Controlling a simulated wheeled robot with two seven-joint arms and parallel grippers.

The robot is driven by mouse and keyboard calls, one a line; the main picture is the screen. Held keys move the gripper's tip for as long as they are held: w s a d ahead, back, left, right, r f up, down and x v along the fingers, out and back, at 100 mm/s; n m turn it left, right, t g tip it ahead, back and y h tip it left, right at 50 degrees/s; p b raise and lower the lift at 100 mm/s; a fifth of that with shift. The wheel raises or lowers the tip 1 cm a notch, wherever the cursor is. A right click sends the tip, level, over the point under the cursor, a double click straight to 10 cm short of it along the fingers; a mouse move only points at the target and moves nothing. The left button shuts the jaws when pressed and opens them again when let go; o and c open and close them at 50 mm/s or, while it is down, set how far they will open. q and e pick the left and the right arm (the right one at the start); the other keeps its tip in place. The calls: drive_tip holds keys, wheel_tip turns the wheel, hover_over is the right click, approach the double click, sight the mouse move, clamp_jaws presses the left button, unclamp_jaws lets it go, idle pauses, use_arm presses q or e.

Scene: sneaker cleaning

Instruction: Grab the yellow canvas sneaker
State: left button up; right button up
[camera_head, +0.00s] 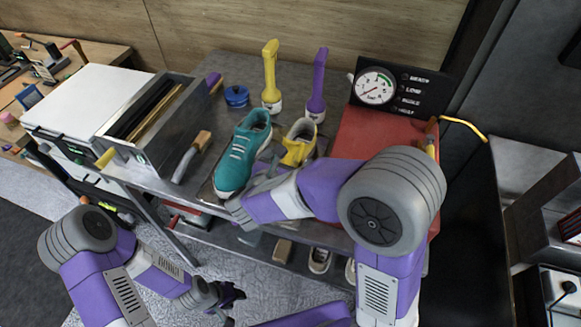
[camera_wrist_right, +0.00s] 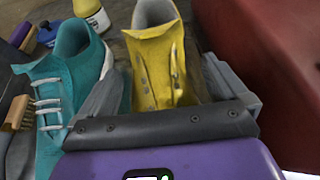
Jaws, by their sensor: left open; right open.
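The yellow canvas sneaker (camera_head: 299,143) stands on the metal table, just right of a teal sneaker (camera_head: 243,152). My right forearm and gripper hide much of it in the head view. In the right wrist view the yellow sneaker (camera_wrist_right: 158,66) lies between the two fingers of my right gripper (camera_wrist_right: 165,90), which is open around it. The left finger is in the narrow space between the two shoes. The teal sneaker (camera_wrist_right: 72,85) shows at the left there. My left gripper (camera_head: 228,298) is low in front of the table, open and away from the shoes.
A red box (camera_head: 375,137) with a gauge is at the right. A wooden-handled brush (camera_head: 192,155) and a metal holder (camera_head: 150,118) are at the left. A blue tin (camera_head: 236,96) stands behind.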

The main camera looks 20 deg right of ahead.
drive_tip(key=c, duration=1.2)
